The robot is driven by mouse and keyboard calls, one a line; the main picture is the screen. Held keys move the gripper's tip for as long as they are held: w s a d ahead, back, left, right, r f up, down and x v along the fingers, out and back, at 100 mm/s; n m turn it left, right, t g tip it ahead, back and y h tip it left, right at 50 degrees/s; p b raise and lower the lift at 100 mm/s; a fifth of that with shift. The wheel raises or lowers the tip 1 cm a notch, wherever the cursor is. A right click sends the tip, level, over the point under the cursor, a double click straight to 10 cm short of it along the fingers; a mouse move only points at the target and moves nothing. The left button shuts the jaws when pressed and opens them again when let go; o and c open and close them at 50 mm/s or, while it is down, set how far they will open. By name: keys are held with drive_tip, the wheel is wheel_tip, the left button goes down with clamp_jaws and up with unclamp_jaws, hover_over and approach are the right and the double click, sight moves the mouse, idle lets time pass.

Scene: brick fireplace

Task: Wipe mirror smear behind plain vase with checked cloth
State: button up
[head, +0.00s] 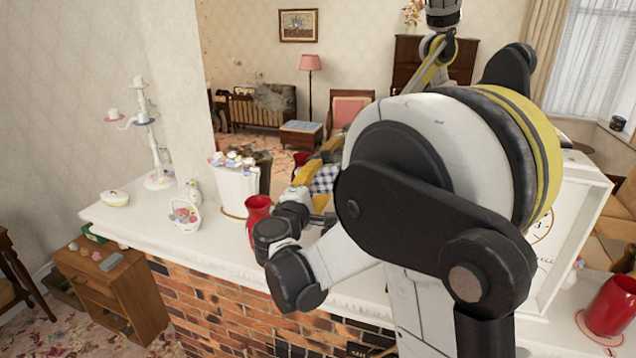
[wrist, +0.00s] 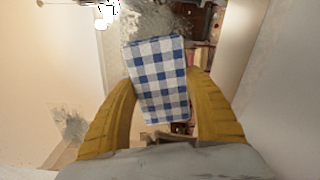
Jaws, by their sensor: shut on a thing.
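My gripper (wrist: 160,105) is shut on the blue-and-white checked cloth (wrist: 158,78), which hangs between its yellow fingers in the wrist view. Part of the checked cloth also shows in the head view (head: 324,179), left of my arm. A grey mirror smear (head: 272,97) shows at the upper left of the mirror glass. In the wrist view a grey smeared patch (wrist: 160,18) lies beyond the cloth, and another (wrist: 72,124) is at left. A plain red vase (head: 257,213) stands on the mantel beside my wrist. Whether cloth touches glass cannot be told.
The white mantel (head: 130,222) also holds a white flower pot (head: 238,190), a small basket (head: 184,216) and a candelabrum (head: 150,130). A second red vase (head: 610,305) stands at right beside a white-framed object (head: 575,235). My arm hides much of the mirror.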

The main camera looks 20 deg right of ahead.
drive_tip(key=shift+x, duration=0.95)
idle(0.6)
drive_tip(key=shift+d, duration=0.1)
drive_tip(key=shift+s+d+b, duration=0.5)
drive_tip(key=shift+s+d, duration=0.8)
drive_tip(key=shift+s, duration=0.2)
drive_tip(key=shift+s+d+b, duration=0.5)
drive_tip(key=shift+s+d, duration=2.25)
drive_tip(key=shift+d, duration=0.15)
drive_tip(key=shift+w+a+b, duration=1.1)
drive_tip(key=shift+w+a, duration=3.1)
drive_tip(key=shift+w, duration=0.05)
drive_tip(key=shift+r+p, duration=0.7)
drive_tip(key=shift+r, duration=0.35)
drive_tip(key=s+d, duration=0.8)
drive_tip(key=shift+s, duration=0.2)
